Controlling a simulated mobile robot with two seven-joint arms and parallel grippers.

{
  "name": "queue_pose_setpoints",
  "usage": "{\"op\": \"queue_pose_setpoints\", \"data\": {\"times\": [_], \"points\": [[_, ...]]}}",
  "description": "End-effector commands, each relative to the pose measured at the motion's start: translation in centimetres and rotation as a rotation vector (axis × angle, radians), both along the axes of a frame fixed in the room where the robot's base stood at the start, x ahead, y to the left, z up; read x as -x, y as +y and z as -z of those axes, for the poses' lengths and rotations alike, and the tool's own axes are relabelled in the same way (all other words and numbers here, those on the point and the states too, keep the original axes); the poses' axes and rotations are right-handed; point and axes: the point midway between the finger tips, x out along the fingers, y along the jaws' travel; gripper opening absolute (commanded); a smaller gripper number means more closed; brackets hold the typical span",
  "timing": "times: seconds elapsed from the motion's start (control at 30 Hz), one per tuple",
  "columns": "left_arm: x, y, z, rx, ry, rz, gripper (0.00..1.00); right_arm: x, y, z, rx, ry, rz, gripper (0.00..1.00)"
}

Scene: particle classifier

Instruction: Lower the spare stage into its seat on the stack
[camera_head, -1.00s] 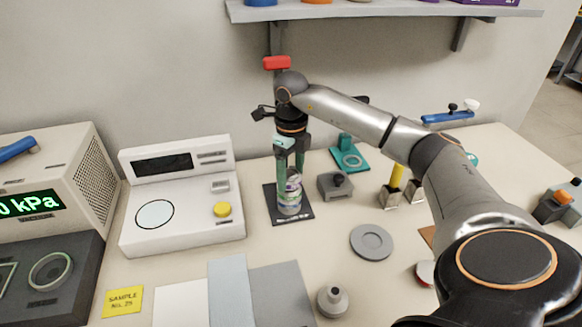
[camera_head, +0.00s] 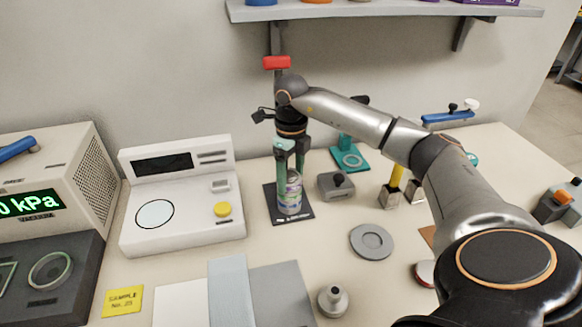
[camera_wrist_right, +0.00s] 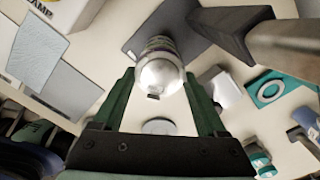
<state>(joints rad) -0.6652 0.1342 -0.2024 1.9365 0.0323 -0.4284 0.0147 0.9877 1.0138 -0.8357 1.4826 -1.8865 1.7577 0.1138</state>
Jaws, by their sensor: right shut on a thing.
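My right gripper (camera_head: 291,176) has long green fingers that point down over the stack (camera_head: 289,205), a short column with coloured bands on a black base plate (camera_head: 303,220). The fingers are shut on a silver, round piece at the top of the column, which I take to be the spare stage (camera_wrist_right: 160,76). The fingers hide part of it in the head view. It looks in line with the stack and upright. I cannot tell whether it is fully seated. My left gripper is not in view.
A grey block (camera_head: 334,186) stands close on the right. A grey round dish (camera_head: 372,242) and a small grey weight-like piece (camera_head: 333,301) lie in front. A shelf (camera_head: 380,11) hangs above.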

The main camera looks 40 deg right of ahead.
Motion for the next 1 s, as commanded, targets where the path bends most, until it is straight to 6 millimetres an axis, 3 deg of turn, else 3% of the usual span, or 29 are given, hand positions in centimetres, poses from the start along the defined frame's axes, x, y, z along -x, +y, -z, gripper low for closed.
{"op": "queue_pose_setpoints", "data": {"times": [0.27, 0.3, 0.5, 0.8, 1.0], "points": [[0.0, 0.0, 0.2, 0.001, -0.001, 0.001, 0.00, 0.0, 0.0, 0.3, 0.000, -0.001, 0.000, 0.10], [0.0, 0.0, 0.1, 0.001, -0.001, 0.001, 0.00, 0.0, 0.0, 0.4, 0.000, -0.001, 0.000, 0.76], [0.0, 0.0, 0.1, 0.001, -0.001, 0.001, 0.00, 0.0, 0.0, 0.3, 0.000, 0.000, 0.000, 0.98], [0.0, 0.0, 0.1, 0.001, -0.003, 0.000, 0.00, 0.0, 0.0, 0.4, 0.000, 0.001, 0.000, 1.00], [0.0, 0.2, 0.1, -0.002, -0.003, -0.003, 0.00, -0.1, 0.0, -2.4, -0.001, -0.004, 0.000, 1.00]]}}
